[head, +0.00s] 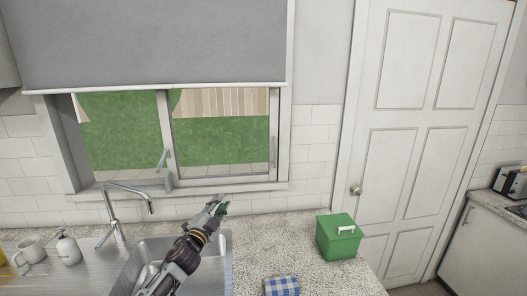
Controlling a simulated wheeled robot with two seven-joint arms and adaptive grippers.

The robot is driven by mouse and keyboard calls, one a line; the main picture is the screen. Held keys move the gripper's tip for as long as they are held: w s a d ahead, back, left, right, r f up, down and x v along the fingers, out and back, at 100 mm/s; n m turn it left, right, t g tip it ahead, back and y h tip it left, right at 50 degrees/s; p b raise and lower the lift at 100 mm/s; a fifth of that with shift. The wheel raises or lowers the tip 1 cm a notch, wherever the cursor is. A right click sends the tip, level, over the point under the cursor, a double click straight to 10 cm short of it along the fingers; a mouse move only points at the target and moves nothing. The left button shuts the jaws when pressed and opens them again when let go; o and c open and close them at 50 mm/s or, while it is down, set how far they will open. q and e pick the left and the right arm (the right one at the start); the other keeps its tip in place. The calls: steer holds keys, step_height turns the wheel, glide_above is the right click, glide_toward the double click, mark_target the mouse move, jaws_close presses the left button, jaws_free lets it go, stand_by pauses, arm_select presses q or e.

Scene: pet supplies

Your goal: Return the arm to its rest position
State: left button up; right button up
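My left arm comes in from the bottom left and reaches up over the sink. My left gripper (217,206) is in front of the window sill, above the back edge of the counter. It is small and seen at an angle, so I cannot tell whether its fingers are open or shut. A small green patch shows at its tip; I cannot make out what it is. My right gripper is not in view.
A green lidded box (338,240) with a white handle stands on the speckled counter (262,246). A blue checkered cloth (282,286) lies at the front. A faucet (113,215), soap dispenser (68,248) and mug (31,250) are at the left. Counter between sink and box is clear.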

arm_select(q)
steer(key=s+a+f+n+g+y, duration=0.3)
steer(key=s+f+n+g, duration=0.15)
steer(key=s+f, duration=0.4)
steer(key=s+a+f+n+g+y, duration=0.35)
steer(key=s+f+n, duration=0.25)
steer(key=s+f, duration=0.25)
steer(key=s+f+n+g, duration=0.2)
steer(key=s+f+g, duration=0.15)
steer(key=s, duration=0.95)
steer(key=s+f+n+g, duration=0.1)
steer(key=s+f+g, duration=0.25)
steer(key=s, duration=0.85)
steer(key=s+f+g+b, duration=0.2)
steer(key=s+f, duration=0.1)
steer(key=f, duration=3.1)
steer(key=s+a+f+b, duration=0.1)
steer(key=s+a+f, duration=0.1)
steer(key=s+f, duration=0.9)
steer(key=s+a+f+g+b, duration=0.1)
steer(key=s+a+f, duration=0.1)
steer(key=s+f, duration=0.9)
steer(key=shift+h, duration=0.35)
